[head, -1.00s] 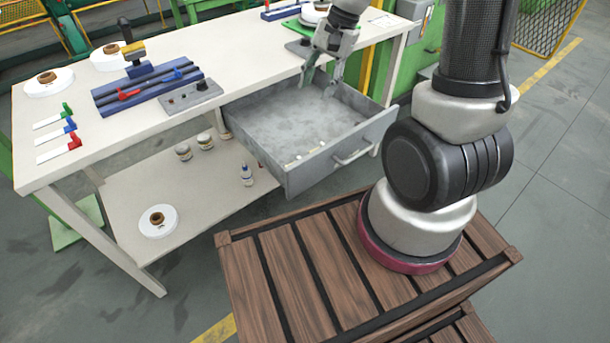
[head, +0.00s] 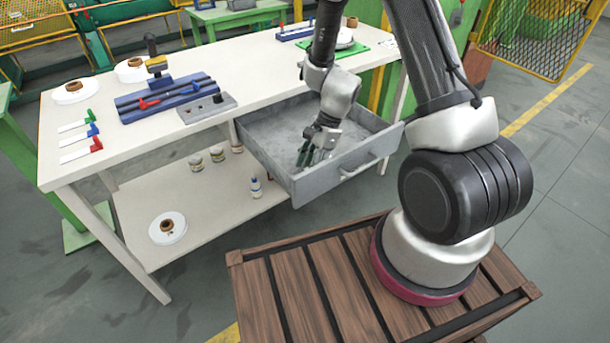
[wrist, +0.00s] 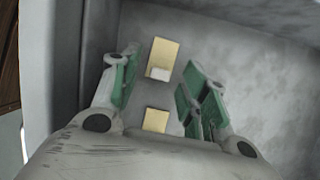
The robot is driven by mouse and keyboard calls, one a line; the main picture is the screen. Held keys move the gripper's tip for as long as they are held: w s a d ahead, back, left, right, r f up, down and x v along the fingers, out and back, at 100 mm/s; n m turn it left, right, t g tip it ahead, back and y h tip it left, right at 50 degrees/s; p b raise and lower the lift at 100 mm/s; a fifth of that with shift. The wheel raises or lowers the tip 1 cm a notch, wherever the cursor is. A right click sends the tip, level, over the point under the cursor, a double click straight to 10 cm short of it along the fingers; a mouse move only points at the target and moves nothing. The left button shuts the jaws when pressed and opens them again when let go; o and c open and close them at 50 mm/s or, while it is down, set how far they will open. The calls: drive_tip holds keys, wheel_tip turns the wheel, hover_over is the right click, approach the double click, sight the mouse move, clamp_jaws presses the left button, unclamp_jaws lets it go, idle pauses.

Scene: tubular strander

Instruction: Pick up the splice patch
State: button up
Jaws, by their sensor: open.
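Two flat pale-yellow patches lie on the drawer floor in the wrist view. The farther yellow patch (wrist: 162,53) has a small white piece (wrist: 160,73) at its near end. The nearer yellow patch (wrist: 155,120) is partly cut off by my gripper body. I cannot tell which of these is the splice patch. My gripper (wrist: 160,88) is open and empty, with green-padded fingers either side of the patches. In the head view my gripper (head: 308,160) is down inside the open drawer (head: 275,125), near its front wall, and hides the patches.
The drawer's walls stand close around my gripper. Small jars and a bottle (head: 256,188) stand on the lower shelf (head: 195,215).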

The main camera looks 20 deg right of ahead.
drive_tip(key=shift+a+f, duration=0.15)
drive_tip(key=shift+f, duration=0.2)
drive_tip(key=c, duration=0.8)
drive_tip(key=shift+r, duration=0.15)
